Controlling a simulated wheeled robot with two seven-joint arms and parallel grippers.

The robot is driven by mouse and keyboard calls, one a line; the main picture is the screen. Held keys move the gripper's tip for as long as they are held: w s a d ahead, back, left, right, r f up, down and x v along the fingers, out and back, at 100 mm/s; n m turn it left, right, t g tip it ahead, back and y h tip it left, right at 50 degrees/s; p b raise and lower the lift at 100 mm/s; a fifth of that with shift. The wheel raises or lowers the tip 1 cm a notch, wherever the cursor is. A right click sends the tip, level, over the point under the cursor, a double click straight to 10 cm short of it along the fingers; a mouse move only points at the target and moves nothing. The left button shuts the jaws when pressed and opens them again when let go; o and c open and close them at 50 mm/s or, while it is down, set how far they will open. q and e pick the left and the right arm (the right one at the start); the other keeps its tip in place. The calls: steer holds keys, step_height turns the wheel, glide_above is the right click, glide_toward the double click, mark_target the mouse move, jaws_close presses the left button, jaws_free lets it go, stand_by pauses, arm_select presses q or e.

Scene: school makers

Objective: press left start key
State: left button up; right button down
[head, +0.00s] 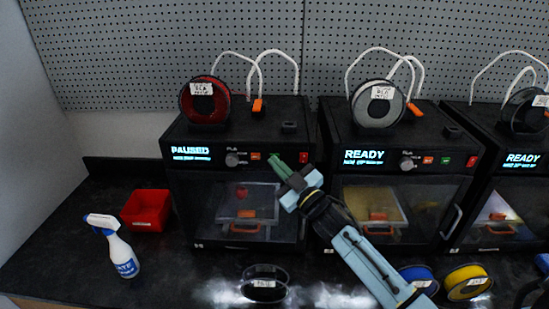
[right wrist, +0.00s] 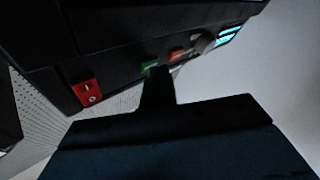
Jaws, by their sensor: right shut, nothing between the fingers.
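The left printer (head: 240,200) is black, and its screen (head: 192,153) reads PAUSED. Its panel has a grey knob (head: 232,159), an orange key (head: 255,156) and a red switch (head: 303,157). The green key shows in the right wrist view (right wrist: 149,65), between the orange key (right wrist: 177,54) and the red switch (right wrist: 88,93). My right gripper (head: 276,160) is shut and empty, its tip at the green key and partly covering it. In the right wrist view the fingertips (right wrist: 158,70) overlap the key's edge; I cannot tell whether they touch. My left gripper is not in view.
The middle printer (head: 395,185) and right printer (head: 505,190) read READY. A red bin (head: 147,209) and a spray bottle (head: 120,255) stand at the left. A black spool (head: 264,284), a blue spool (head: 419,279) and a yellow spool (head: 467,282) lie in front on the dark bench.

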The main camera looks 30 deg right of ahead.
stand_by(0.3)
steer(key=shift+s+a+p, duration=0.3)
steer(key=shift+s, duration=0.15)
steer(key=s+a+p, duration=0.2)
steer(key=s+a, duration=0.1)
steer(key=s, duration=0.2)
stand_by(0.4)
stand_by(0.7)
